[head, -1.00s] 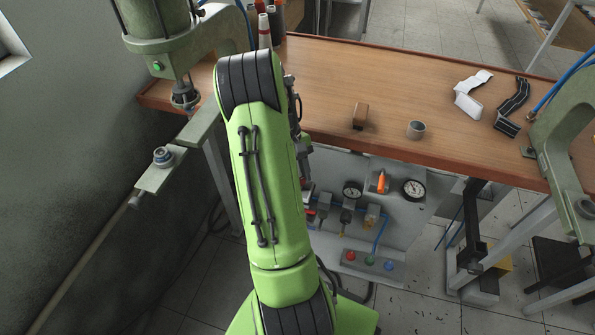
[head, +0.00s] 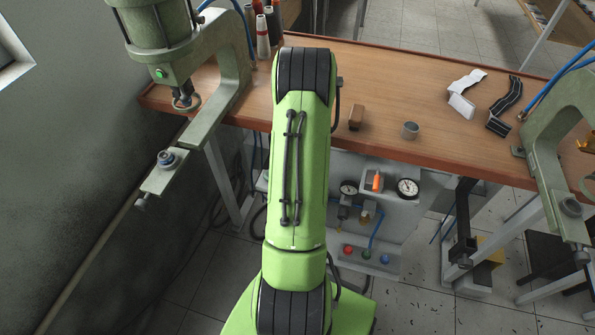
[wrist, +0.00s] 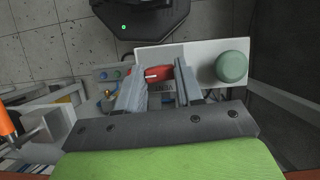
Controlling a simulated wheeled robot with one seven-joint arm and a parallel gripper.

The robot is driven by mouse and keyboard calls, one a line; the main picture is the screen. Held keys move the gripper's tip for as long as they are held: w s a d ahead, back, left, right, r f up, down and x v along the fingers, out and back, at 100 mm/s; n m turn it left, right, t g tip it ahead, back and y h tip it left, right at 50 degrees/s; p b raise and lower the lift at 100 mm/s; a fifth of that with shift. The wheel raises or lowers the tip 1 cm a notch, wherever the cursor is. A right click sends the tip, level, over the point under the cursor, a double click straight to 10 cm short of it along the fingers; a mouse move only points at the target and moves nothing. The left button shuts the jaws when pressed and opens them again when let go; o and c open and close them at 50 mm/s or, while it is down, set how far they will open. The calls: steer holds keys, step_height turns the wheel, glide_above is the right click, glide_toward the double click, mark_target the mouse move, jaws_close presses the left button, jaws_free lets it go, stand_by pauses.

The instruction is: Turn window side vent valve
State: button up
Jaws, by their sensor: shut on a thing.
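In the wrist view, my gripper (wrist: 160,82) has its two grey fingers on either side of a small red valve handle (wrist: 158,73) and is shut on it. A pale mark shows on the handle. The handle sits in front of a white plate (wrist: 205,52). In the head view, my green arm stands in front of the bench, and it hides my gripper and the red handle.
A round green part (wrist: 232,67) is close to the right finger. The panel under the bench bears an orange handle (head: 376,181), a gauge (head: 408,187) and coloured buttons (head: 366,253). A green press (head: 232,75) stands left. A wooden block (head: 356,117) and grey cup (head: 410,130) lie on the bench (head: 420,75).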

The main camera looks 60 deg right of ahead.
steer(key=shift+m, duration=0.5)
steer(key=o, duration=1)
steer(key=shift+o, duration=0.2)
steer(key=s+p+v, duration=0.1)
steer(key=p+v, duration=0.3)
steer(key=v, duration=1.1)
steer(key=shift+w+d+r+p, duration=0.2)
steer(key=shift+w+r+p, duration=0.05)
steer(key=shift+r+p, duration=0.1)
